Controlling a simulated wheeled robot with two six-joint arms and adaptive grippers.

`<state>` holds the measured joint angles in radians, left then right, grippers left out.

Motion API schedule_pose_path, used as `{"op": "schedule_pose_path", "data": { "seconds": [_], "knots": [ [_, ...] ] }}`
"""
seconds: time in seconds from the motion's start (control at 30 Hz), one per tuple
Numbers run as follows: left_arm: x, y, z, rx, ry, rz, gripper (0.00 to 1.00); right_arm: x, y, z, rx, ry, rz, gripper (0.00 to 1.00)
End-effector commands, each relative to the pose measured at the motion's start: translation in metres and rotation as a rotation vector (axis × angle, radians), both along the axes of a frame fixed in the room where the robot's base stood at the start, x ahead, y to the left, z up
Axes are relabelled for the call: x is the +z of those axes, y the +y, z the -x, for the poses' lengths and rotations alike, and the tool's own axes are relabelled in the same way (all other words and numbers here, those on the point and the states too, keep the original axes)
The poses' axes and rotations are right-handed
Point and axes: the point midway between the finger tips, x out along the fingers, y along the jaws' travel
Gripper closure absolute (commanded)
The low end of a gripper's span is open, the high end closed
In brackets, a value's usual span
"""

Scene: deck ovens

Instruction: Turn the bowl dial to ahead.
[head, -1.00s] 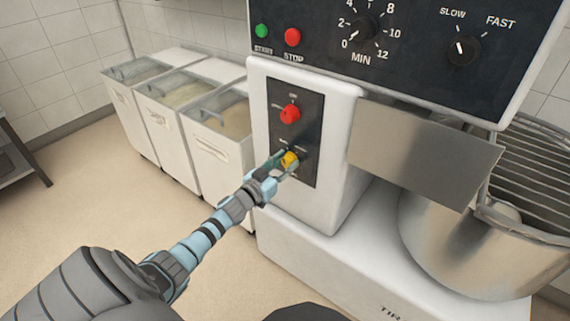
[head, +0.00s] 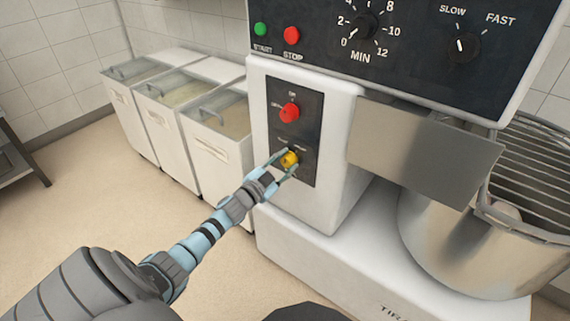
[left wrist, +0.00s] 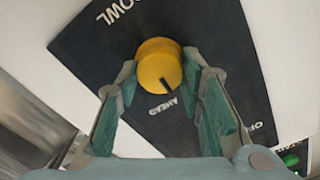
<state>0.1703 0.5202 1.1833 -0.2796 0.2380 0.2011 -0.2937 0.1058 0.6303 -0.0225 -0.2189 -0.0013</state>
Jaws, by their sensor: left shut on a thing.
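The bowl dial (head: 289,159) is a yellow knob on the small black panel at the front of the white machine. My left gripper (head: 282,161) has one finger on each side of the knob and is shut on it. In the left wrist view the yellow dial (left wrist: 158,66) sits between the fingertips (left wrist: 161,77). Its dark pointer mark slants down and right, roughly towards the word AHEAD. The word BOWL is partly cut off at the top, and the OFF label is partly hidden by the right finger. My right gripper is not in view.
A red knob (head: 289,113) sits just above the yellow dial. Start (head: 261,29) and stop (head: 291,36) buttons and black dials are higher up. A metal bowl (head: 440,240) with a wire guard (head: 530,165) is at right. White bins (head: 215,140) stand behind at left.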

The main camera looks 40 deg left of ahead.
Motion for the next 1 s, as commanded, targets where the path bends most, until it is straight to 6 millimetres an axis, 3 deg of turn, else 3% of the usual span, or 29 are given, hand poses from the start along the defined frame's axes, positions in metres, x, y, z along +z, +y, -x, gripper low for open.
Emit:
{"op": "schedule_pose_path", "data": {
  "seconds": [0.5, 1.0],
  "knots": [
    [-0.003, -0.001, 0.000, 0.000, 0.011, -0.388, 0.94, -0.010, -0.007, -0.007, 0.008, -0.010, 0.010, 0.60],
    [-0.003, -0.001, 0.000, 0.001, 0.014, -0.480, 0.93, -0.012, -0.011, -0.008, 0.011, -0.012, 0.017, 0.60]
  ]
}}
